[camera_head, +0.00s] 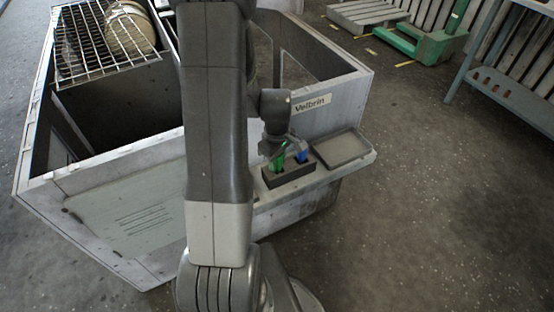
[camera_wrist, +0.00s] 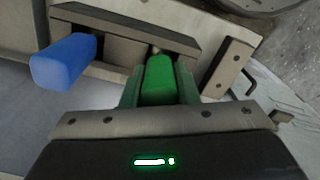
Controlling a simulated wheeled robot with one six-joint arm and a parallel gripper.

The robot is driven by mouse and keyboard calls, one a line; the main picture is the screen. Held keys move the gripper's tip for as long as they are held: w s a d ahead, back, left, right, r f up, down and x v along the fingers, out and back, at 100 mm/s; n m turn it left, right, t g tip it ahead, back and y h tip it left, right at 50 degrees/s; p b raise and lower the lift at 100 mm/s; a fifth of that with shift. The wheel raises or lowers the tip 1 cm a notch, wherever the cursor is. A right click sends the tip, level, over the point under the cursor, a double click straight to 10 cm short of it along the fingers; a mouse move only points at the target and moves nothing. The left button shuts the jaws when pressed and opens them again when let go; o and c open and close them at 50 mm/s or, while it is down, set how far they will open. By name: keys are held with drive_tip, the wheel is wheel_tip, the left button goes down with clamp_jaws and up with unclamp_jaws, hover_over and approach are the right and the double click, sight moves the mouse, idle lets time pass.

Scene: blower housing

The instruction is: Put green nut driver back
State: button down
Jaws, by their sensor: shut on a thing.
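The green nut driver (camera_wrist: 158,82) is held between the two fingers of my gripper (camera_wrist: 159,92), which is shut on its handle. In the head view the green driver (camera_head: 278,161) is at the left part of the dark holder block (camera_head: 289,178), under my gripper (camera_head: 282,150). In the wrist view the holder (camera_wrist: 122,22) lies just beyond the green handle. The driver's shaft is hidden, so I cannot tell how deep it sits in a slot. A blue-handled driver (camera_wrist: 63,62) stands in the holder, beside the green one; it also shows in the head view (camera_head: 301,156).
A shallow grey tray (camera_head: 342,149) is right of the holder on the same ledge. The housing wall with the "Velbrin" label (camera_head: 312,104) rises behind. A wire rack (camera_head: 95,42) lies at the upper left. Open floor (camera_head: 430,180) is to the right.

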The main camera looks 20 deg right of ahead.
drive_tip(key=c, duration=1.1)
unclamp_jaws()
drive_tip(key=shift+o, duration=0.7)
drive_tip(key=o, duration=0.4)
drive_tip(key=shift+r, duration=0.1)
drive_tip(key=shift+r+p, duration=2.95)
drive_tip(key=shift+r, duration=1)
drive_tip(key=shift+f, duration=0.2)
